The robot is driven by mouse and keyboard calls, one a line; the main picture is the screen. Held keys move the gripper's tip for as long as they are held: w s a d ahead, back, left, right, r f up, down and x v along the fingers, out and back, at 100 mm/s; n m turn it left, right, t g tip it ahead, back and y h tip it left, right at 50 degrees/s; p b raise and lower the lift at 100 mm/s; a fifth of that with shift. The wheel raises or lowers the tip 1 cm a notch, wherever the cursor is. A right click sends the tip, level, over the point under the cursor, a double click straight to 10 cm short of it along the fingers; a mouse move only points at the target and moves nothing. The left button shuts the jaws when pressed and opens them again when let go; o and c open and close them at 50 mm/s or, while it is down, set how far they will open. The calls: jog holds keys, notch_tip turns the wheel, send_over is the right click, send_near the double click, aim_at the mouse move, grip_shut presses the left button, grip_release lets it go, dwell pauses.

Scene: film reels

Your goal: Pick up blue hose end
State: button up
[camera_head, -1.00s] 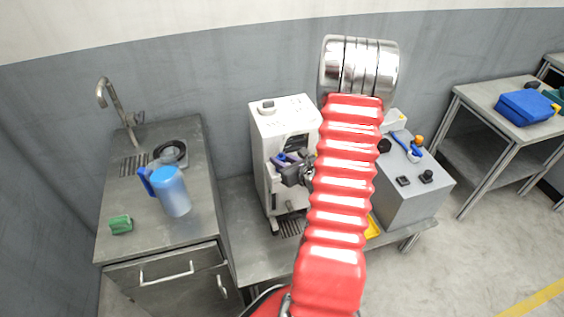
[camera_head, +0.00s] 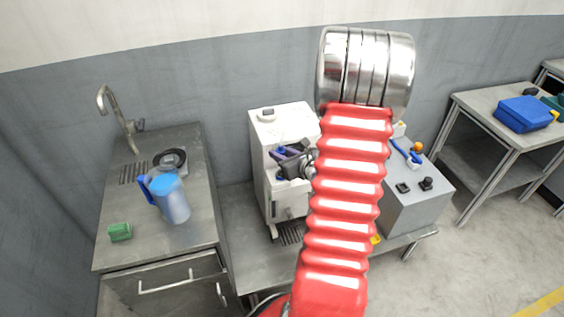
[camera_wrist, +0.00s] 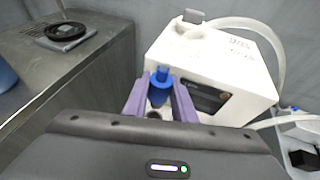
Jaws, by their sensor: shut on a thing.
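My gripper (camera_head: 283,154) is in front of the upper part of the white machine. In the wrist view its purple fingers (camera_wrist: 160,92) are shut on the blue hose end (camera_wrist: 160,80), one finger on each side. The blue hose end stands upright between them, its narrow tip pointing up. Its lower part is hidden by my gripper. In the head view a small bit of blue shows beneath the fingers. The white machine (camera_head: 270,121) stands on the metal table, and my red arm covers its right side.
Left is a sink counter (camera_head: 112,210) with a tap (camera_head: 120,115), blue-lidded jug (camera_head: 172,200) and green sponge (camera_head: 121,232). A grey box (camera_head: 410,205) with controls stands right of the machine. A pale hose (camera_wrist: 262,30) curves behind the machine. A blue case (camera_head: 522,115) lies on the far-right table.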

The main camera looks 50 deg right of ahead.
aim_at(281, 150)
jog(key=shift+r, duration=1.85)
